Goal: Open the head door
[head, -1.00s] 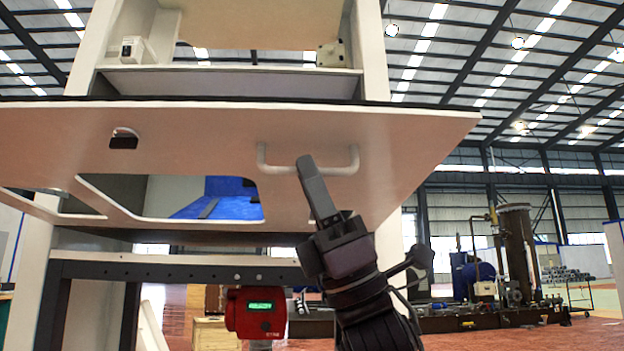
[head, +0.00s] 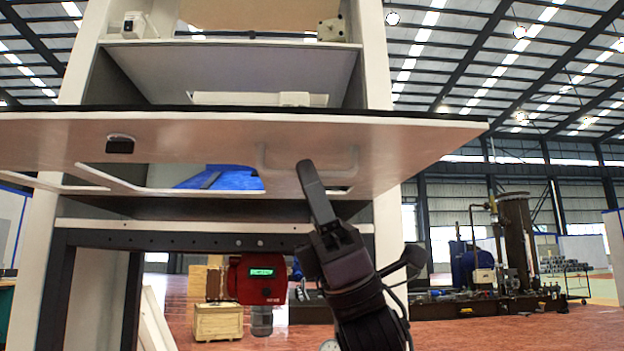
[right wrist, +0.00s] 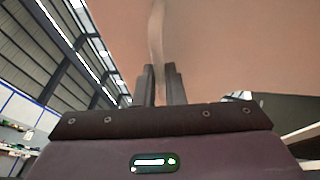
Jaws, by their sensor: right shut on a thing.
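The head door is a wide pale panel (head: 210,135) at the front of the tall cabinet, seen from below. The right wrist view shows the handle (right wrist: 157,45) running between the two dark fingers (right wrist: 160,82), with the door face close behind. My left gripper is not in view.
The cabinet's white side posts (head: 377,60) stand either side of the opening. A red box with a green display (head: 258,279) hangs below the door. A wooden crate (head: 218,321) is on the floor. Machinery (head: 515,240) stands far off right, with open floor before it.

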